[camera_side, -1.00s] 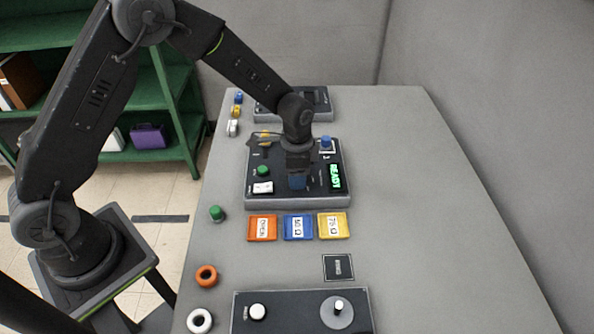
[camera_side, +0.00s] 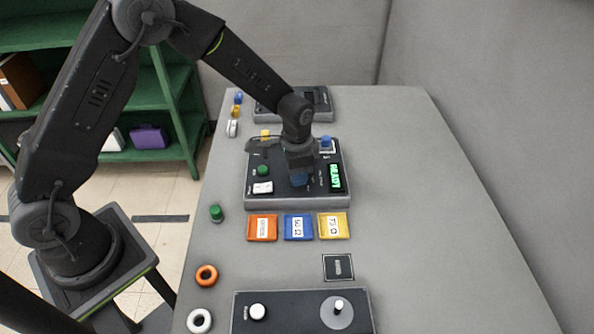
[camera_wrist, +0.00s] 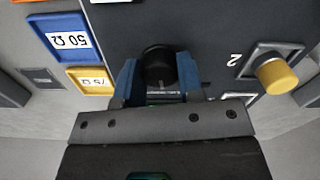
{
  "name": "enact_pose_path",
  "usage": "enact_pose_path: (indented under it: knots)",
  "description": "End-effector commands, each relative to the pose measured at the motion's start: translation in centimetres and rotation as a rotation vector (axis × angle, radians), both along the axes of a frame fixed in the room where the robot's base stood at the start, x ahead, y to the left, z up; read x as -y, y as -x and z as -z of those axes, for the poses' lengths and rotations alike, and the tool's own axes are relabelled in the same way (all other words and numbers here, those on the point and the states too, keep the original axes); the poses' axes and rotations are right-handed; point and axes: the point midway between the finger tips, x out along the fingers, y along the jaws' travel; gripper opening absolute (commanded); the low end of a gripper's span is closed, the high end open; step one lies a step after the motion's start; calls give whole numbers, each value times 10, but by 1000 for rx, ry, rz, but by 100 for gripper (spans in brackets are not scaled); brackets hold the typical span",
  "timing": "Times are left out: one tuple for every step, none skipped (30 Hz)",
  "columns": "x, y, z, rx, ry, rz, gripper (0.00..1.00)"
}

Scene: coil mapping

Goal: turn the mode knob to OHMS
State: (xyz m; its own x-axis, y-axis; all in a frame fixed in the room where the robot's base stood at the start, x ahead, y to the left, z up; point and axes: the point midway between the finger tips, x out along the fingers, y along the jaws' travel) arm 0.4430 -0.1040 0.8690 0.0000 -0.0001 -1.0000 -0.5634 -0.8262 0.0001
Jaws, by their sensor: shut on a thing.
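The mode knob is a black round knob (camera_wrist: 160,65) in the wrist view, on the dark instrument panel (camera_wrist: 225,22). The two blue fingers of my gripper (camera_wrist: 158,80) stand on either side of it, shut on it. In the side view my gripper (camera_side: 299,181) points down onto the middle of the same panel (camera_side: 255,203) and hides the knob. The knob's markings, including OHMS, cannot be read. A green display (camera_side: 336,177) is lit on the panel's right side and seems to read READY.
A green button (camera_side: 264,171), a white label (camera_side: 262,187) and a blue piece (camera_side: 326,142) surround my gripper. A yellow piece (camera_wrist: 278,77) shows in the wrist view. Orange (camera_side: 262,228), blue (camera_side: 298,228) and yellow (camera_side: 333,226) trays lie in front. The table's right side is clear.

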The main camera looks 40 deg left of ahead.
Motion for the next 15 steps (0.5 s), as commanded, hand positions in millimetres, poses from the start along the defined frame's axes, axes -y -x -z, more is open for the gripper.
enact_pose_path:
  knots:
    - [0, 0, -1, 0, 0, -37, 11]
    - [0, 0, -1, 0, 0, -63, 11]
    - [0, 0, -1, 0, 0, -97, 11]
    - [0, 0, -1, 0, 0, -124, 11]
    - [0, 0, -1, 0, 0, -150, 11]
    - [0, 0, -1, 0, 0, -185, 11]
    - [0, 0, -1, 0, 0, -211, 11]
    - [0, 0, -1, 0, 0, -236, 11]
    - [0, 0, -1, 0, 0, -270, 11]
    - [0, 0, -1, 0, 0, -294, 11]
    - [0, 0, -1, 0, 0, -319, 11]
    - [0, 0, -1, 0, 0, -350, 11]
    - [0, 0, -1, 0, 0, -373, 11]
    - [0, 0, -1, 0, 0, -394, 11]
    - [0, 0, -1, 0, 0, -421, 11]
